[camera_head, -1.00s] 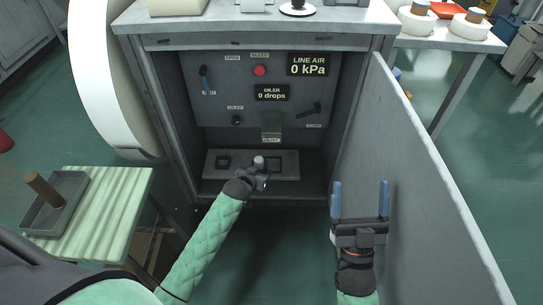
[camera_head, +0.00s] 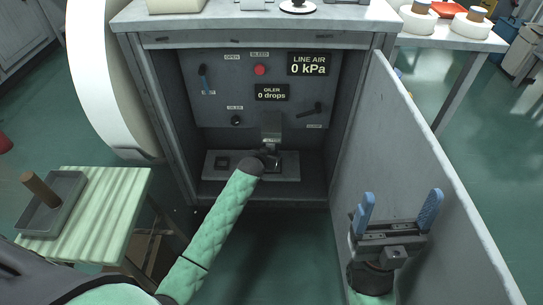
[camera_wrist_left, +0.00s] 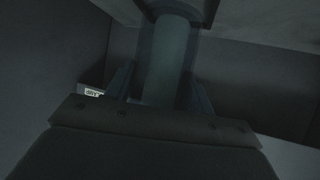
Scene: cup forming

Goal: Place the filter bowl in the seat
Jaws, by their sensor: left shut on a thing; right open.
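My left gripper (camera_head: 268,153) is inside the open cabinet, just below the metal filter bracket (camera_head: 271,125) on the back panel. In the left wrist view its two fingers are shut on the filter bowl (camera_wrist_left: 168,65), a dark, see-through cylinder. The bowl's top end reaches a dark housing (camera_wrist_left: 178,10) above it; I cannot tell whether it is fully in it. In the head view the bowl is mostly hidden by my gripper and the bracket. My right gripper (camera_head: 402,196), with blue fingers, is open and empty in front of the cabinet door.
The cabinet door (camera_head: 420,150) stands open on the right. A ledge (camera_head: 225,175) with dark square sockets lies below the bracket. The panel carries a blue lever (camera_head: 204,78), a red button (camera_head: 260,69) and displays. A striped side table (camera_head: 110,210) with a tray (camera_head: 72,188) is at left.

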